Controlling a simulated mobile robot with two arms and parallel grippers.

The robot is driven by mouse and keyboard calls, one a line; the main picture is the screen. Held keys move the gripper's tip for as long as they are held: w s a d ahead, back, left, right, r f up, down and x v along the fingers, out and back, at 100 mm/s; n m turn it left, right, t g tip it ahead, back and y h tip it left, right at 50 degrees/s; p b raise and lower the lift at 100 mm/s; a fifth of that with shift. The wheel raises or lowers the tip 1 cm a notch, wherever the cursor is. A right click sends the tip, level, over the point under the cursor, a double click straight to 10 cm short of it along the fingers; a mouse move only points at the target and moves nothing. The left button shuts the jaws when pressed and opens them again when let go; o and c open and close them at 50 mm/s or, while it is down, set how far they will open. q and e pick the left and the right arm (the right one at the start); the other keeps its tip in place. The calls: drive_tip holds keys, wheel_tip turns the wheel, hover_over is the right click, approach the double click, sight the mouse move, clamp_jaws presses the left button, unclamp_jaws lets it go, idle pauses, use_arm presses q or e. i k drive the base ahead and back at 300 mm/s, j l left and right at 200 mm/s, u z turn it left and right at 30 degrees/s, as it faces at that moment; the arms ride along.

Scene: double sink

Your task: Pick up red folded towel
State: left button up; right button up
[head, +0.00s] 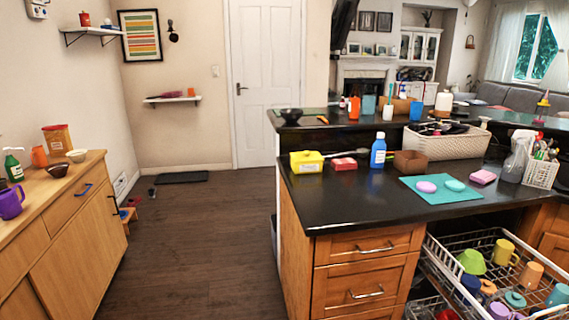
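A small red flat item (343,164), which looks like the red folded towel, lies on the black counter (345,205) of the island. It sits between a yellow box and a blue bottle, near the back of the lower counter. It is too small to make out its folds. A pink folded-looking item (483,177) lies farther right on the same counter. Neither of my grippers shows in the head view.
The yellow box (306,162), blue bottle (378,153) and brown box (410,162) stand near the red item. A teal mat (441,189) lies right. An open dish rack (452,272) juts out below. The wood floor (200,235) is clear up to the left cabinet (75,235).

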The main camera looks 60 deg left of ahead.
sight(339, 165)
drive_tip(key=u, duration=1.6)
